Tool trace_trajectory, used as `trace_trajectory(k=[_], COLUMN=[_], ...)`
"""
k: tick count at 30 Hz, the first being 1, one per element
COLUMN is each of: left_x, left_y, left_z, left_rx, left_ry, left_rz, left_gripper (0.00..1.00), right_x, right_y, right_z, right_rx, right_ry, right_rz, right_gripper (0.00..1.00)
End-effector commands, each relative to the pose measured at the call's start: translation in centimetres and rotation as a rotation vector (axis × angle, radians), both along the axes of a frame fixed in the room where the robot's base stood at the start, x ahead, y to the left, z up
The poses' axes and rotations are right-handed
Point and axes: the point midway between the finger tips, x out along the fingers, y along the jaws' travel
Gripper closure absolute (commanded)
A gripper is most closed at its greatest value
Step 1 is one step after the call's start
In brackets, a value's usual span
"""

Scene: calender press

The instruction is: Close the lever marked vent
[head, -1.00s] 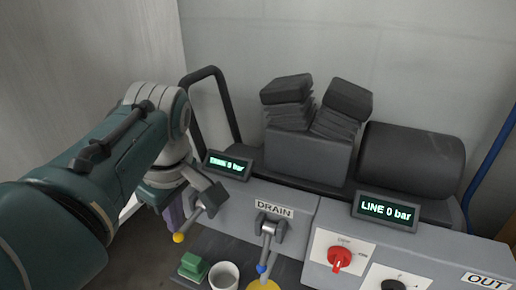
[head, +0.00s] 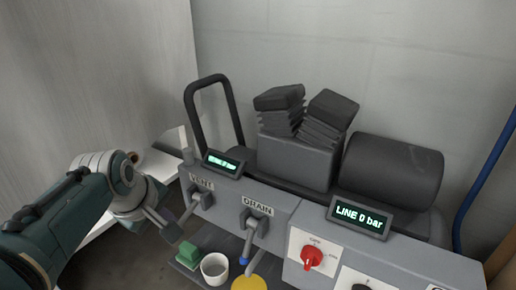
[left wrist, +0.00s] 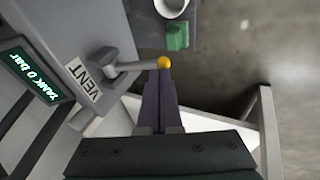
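The vent lever (left wrist: 130,67) is a grey handle with a yellow ball end (left wrist: 164,62), beside the VENT label (left wrist: 86,85). In the left wrist view it sticks out from the panel. In the head view the lever (head: 187,213) slopes down and left from its pivot, its ball hidden behind my gripper. My left gripper (left wrist: 158,90) has its two purple fingers together, with the ball right at the tips. I cannot tell whether they touch it. In the head view its fingers are mostly hidden behind the gripper body. My right gripper is not in view.
The DRAIN lever (head: 247,243), blue-ended, hangs just right of the vent lever. A green block (head: 188,256), a white cup (head: 215,268) and a yellow disc (head: 248,284) lie below. The tank display (head: 222,163) is above; a red knob (head: 312,257) is farther right.

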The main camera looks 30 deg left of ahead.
Motion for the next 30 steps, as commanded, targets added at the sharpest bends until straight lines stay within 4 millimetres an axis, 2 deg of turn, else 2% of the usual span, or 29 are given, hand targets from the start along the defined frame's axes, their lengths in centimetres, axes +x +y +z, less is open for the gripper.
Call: trace_trajectory(k=[1,6,19,30], left_x=[-0.4,-0.3,0.7,0.7], left_y=[0.3,0.7,0.6,0.6], left_z=[-0.8,-2.3,-5.2,-4.7], left_rx=[-0.007,-0.017,-0.018,-0.017], left_ry=[-0.034,-0.183,-0.181,-0.181], left_rz=[0.0,-0.002,-0.004,-0.004], left_gripper=[1.0,1.0,1.0,1.0], right_x=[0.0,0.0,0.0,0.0], right_y=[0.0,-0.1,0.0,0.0], right_z=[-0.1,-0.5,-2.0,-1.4], right_rx=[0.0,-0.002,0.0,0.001], right_ry=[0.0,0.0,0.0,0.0], right_rz=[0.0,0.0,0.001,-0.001], right_gripper=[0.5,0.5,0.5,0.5])
